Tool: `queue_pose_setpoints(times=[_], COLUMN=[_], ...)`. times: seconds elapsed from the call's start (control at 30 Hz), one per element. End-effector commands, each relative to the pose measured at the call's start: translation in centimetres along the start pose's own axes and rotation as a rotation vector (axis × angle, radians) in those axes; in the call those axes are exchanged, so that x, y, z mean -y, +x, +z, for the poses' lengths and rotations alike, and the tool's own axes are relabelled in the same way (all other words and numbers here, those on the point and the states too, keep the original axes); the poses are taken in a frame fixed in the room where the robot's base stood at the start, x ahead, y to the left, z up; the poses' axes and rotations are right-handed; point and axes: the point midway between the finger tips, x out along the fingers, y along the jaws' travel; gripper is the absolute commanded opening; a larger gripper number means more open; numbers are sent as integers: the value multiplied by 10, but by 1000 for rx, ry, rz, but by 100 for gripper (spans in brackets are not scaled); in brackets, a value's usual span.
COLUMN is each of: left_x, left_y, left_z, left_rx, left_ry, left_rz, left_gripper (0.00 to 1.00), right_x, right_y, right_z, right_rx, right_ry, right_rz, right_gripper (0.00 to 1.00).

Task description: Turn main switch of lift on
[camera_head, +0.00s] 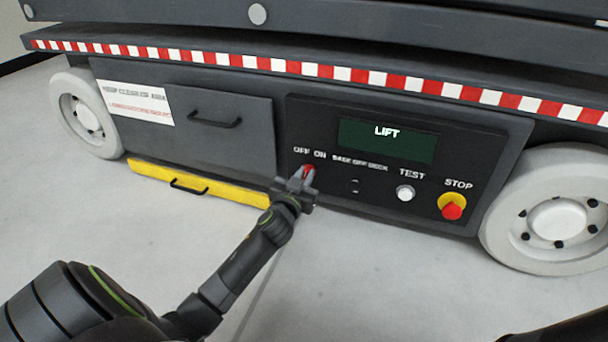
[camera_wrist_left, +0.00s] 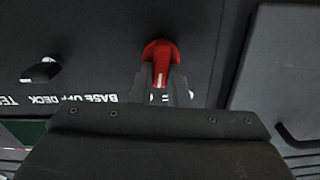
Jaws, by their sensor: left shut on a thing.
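The lift's control panel (camera_head: 380,190) faces me, with a green display (camera_head: 385,141) reading "LIFT". The red main switch (camera_head: 308,170) sits under the "OFF ON" label on the panel's left side, mostly covered by my gripper. My left gripper (camera_head: 303,178) is at the switch, its fingers shut on the knob. In the left wrist view the red switch (camera_wrist_left: 160,58) shows between the fingertips (camera_wrist_left: 163,82), with a pale mark on its face. The letters near it are partly hidden by the gripper, so I cannot tell its setting for certain. My right gripper is not in view.
A white TEST button (camera_head: 405,193) and a red STOP button (camera_head: 452,208) on a yellow base are right of the switch. A base/deck selector (camera_head: 354,186) lies between. A yellow bar (camera_head: 200,184) sits low at left. White wheels (camera_head: 556,215) flank the lift. The floor in front is clear.

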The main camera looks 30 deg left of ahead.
Motion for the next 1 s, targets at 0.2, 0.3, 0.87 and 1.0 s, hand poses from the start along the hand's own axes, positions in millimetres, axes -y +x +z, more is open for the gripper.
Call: queue_pose_setpoints(times=[0.2, 0.3, 0.87, 1.0], left_x=[-2, -3, -8, -9], left_y=[0, 0, 0, 0], left_z=[-2, -2, 2, 3], left_rx=[1, 0, -1, -1], left_ry=[179, 276, 756, 834], left_rz=[0, 0, 1, 1], left_gripper=[0, 0, 0, 0], right_x=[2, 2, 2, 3], right_y=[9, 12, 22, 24], right_z=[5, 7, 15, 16], right_rx=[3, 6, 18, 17], right_ry=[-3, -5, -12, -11], right_rz=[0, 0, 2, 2], right_gripper=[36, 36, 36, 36])
